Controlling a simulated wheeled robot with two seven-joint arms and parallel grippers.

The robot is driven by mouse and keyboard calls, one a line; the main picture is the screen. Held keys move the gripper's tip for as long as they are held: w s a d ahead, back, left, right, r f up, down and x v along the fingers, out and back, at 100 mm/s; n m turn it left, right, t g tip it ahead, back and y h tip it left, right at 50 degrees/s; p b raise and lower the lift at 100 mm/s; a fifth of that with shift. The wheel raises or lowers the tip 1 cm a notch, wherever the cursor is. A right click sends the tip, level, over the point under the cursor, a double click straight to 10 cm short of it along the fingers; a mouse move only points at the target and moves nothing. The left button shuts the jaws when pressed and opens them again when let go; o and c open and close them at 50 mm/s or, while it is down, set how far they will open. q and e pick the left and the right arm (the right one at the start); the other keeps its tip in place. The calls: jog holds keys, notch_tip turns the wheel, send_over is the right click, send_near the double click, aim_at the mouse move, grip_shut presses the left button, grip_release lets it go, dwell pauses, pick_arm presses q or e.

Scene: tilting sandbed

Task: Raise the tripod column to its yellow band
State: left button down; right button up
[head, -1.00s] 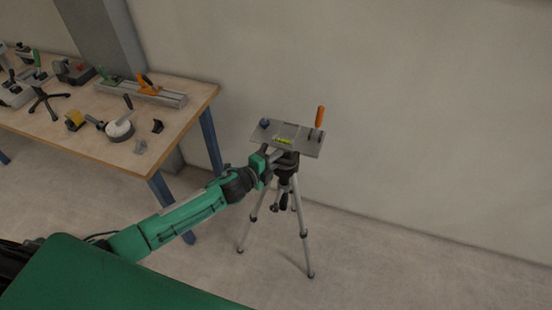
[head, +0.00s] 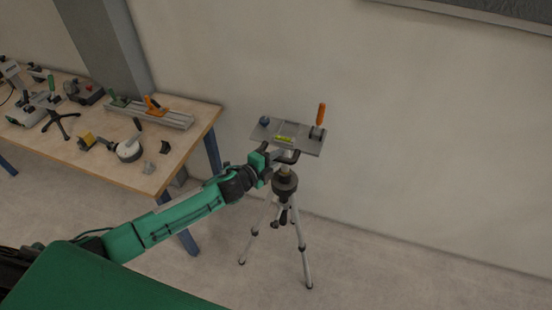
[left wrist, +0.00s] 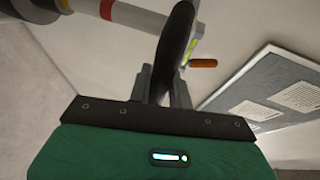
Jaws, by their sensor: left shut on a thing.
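The tripod (head: 303,255) stands on the floor by the wall, with a grey tilting plate (head: 306,147) on top. Its pale column shows between the plate and the dark collar (head: 285,186). In the left wrist view the column (left wrist: 140,17) crosses the upper left, with a red band (left wrist: 107,9) and a yellow band (left wrist: 65,5) close to the dark collar (left wrist: 35,9). My left gripper (head: 275,160) is beside the column below the plate. It is shut on a black handle (left wrist: 176,45). My right gripper is not in view.
A wooden workbench (head: 185,140) with several tools stands at the left. An orange-handled clamp (head: 321,115), a blue knob (head: 264,121) and a yellow-green level (head: 284,138) are on the plate. The floor right of the tripod is clear.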

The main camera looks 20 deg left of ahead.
pick_arm(q)
jog(key=c, duration=1.4)
grip_release()
jog(key=shift+w+r, duration=0.15)
jog(key=shift+r, duration=0.3)
jog(key=shift+o, duration=0.5)
jog(key=shift+f, duration=0.25)
jog(key=shift+s+a+f, duration=0.1)
jog(key=shift+s+a, duration=0.05)
jog(key=shift+s, duration=0.2)
jog(key=b+v, duration=0.5)
jog(key=v, duration=0.8)
jog(key=shift+r, duration=0.25)
jog(key=shift+s+a+f, duration=0.1)
